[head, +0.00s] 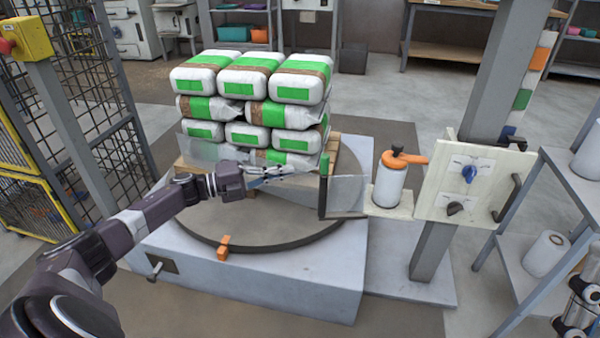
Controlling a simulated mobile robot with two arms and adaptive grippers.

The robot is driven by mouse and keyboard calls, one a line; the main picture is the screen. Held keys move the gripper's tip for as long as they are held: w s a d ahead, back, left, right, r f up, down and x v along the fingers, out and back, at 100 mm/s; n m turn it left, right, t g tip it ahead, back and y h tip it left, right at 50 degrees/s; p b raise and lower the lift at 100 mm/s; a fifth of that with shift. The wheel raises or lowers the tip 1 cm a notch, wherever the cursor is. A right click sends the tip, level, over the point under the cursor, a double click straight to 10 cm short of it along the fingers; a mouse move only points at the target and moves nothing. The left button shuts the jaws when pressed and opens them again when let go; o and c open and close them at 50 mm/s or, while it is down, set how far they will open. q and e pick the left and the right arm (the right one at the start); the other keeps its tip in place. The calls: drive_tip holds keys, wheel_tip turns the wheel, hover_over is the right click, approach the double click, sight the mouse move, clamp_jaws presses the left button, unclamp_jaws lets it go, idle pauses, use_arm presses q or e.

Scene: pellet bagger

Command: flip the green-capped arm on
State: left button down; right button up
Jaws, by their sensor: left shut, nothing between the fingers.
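The green-capped arm (323,190) is a thin dark upright bar with a green grip on top. It stands at the front right of the round turntable, beside a clear plate. My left gripper (291,172) reaches in from the left, its fingers shut and empty. In the picture its tips lie just left of the green cap (324,164); whether they touch it I cannot tell. Part of my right gripper (578,304) seems to show at the lower right edge, cut off, its fingertips not clear.
White and green bags (250,75) are stacked on a pallet on the turntable (240,231) behind my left gripper. An orange-topped canister (389,184) and a panel with knobs (471,185) stand to the right. A grey post (475,110) rises behind the panel. Mesh fencing is at the left.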

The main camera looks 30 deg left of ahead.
use_arm(q)
drive_tip(key=shift+s+a+r, duration=0.1)
drive_tip(key=shift+s+a, duration=0.2)
drive_tip(key=shift+a, duration=0.4)
drive_tip(key=shift+s+a+f, duration=0.1)
drive_tip(key=shift+s+a, duration=0.15)
drive_tip(key=shift+a, duration=0.4)
drive_tip(key=shift+s+a+r, duration=0.1)
drive_tip(key=shift+s+a, duration=0.2)
drive_tip(key=shift+a, duration=0.4)
